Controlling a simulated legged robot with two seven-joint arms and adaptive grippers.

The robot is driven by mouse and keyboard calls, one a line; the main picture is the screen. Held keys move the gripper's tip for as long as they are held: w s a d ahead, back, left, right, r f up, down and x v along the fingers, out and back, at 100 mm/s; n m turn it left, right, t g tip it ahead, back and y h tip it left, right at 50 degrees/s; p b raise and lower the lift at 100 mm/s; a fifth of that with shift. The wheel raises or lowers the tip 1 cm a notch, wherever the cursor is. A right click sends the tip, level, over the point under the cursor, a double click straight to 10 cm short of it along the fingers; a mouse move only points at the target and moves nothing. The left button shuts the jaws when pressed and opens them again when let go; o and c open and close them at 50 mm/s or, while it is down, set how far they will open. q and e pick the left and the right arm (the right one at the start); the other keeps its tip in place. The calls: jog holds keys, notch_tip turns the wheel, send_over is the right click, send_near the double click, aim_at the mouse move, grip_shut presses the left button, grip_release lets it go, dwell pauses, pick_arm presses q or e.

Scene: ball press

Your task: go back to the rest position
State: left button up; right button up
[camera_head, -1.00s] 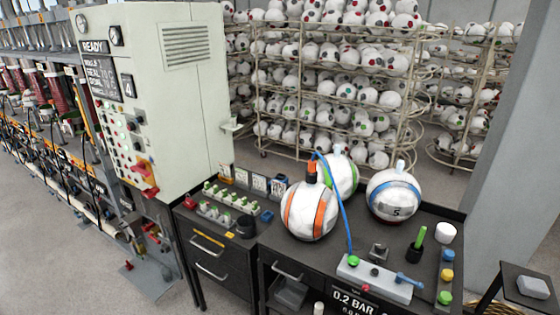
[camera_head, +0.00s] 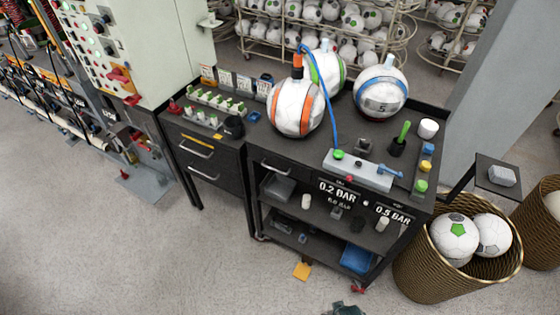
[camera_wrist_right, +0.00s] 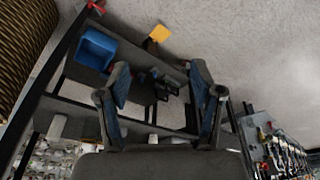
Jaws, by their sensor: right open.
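My right gripper (camera_wrist_right: 160,82) is open and empty in the right wrist view, its two fingers well apart. Behind its fingers are the cart's lower shelves, with the blue bin (camera_wrist_right: 96,50) up and left of them. The gripper touches nothing that I can see. In the head view a small dark piece (camera_head: 346,309) shows at the bottom edge over the floor; I cannot tell which part it is. My left gripper is not in view. On the cart top sit an orange-striped ball (camera_head: 296,108) with a blue hose at it, a green-striped ball (camera_head: 326,68) and a blue-striped ball (camera_head: 381,92).
The black cart (camera_head: 262,160) carries a grey valve block (camera_head: 358,172). A wicker basket (camera_head: 425,272) with balls stands at the right, below a small side shelf (camera_head: 497,170). A pale control cabinet (camera_head: 150,45) is at the left. The floor in front (camera_head: 130,255) is clear.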

jog(key=s+f+g, duration=0.1)
jog(key=s+f, duration=0.3)
jog(key=f, duration=0.5)
jog(key=s+f, duration=0.3)
jog(key=f, duration=0.7)
jog(key=s+d+f, duration=0.3)
jog(key=s+f, duration=0.6)
jog(key=s, duration=0.5)
jog(key=shift+d+f+g, duration=0.2)
jog(key=shift+g, duration=0.2)
jog(key=shift+s, duration=0.1)
